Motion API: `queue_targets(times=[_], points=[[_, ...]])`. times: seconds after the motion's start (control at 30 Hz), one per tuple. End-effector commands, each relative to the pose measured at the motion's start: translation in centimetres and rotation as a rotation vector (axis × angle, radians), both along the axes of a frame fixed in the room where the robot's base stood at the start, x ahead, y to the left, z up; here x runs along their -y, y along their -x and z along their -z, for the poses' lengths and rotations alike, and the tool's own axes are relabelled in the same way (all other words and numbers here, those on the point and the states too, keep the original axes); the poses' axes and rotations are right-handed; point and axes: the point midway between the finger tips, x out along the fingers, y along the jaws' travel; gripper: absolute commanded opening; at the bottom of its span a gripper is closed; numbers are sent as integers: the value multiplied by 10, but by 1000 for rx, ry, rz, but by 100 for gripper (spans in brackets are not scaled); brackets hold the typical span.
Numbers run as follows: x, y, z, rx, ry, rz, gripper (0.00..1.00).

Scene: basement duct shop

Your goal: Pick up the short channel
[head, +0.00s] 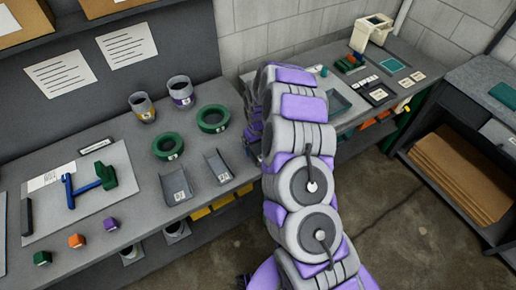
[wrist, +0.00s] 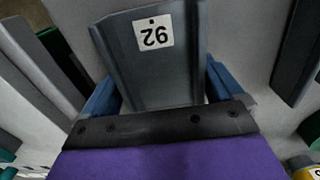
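A grey channel (wrist: 153,70) with a white number label lies between the two blue fingers of my gripper (wrist: 165,88) in the wrist view. The fingers stand along its two sides, with a sliver of light surface showing by the right finger. My gripper looks open around it. In the head view my arm hides the gripper. Two grey channels with labels, one at the left (head: 176,187) and one to its right (head: 218,167), lie on the left bench. A darker channel (head: 340,101) lies just right of my arm. I cannot tell from the head view which is the short one.
Green rings (head: 213,119) and cups (head: 181,92) stand behind the left channels. In the wrist view, a long grey piece (wrist: 35,75) and a dark strip (wrist: 297,55) flank the gripper.

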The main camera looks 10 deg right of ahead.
Motion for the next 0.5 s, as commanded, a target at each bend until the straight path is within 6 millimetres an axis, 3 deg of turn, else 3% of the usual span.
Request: queue_targets(times=[0.37,0.5], points=[[0,0,1,-1,-1,0,57],[1,0,1,-1,-1,0,56]])
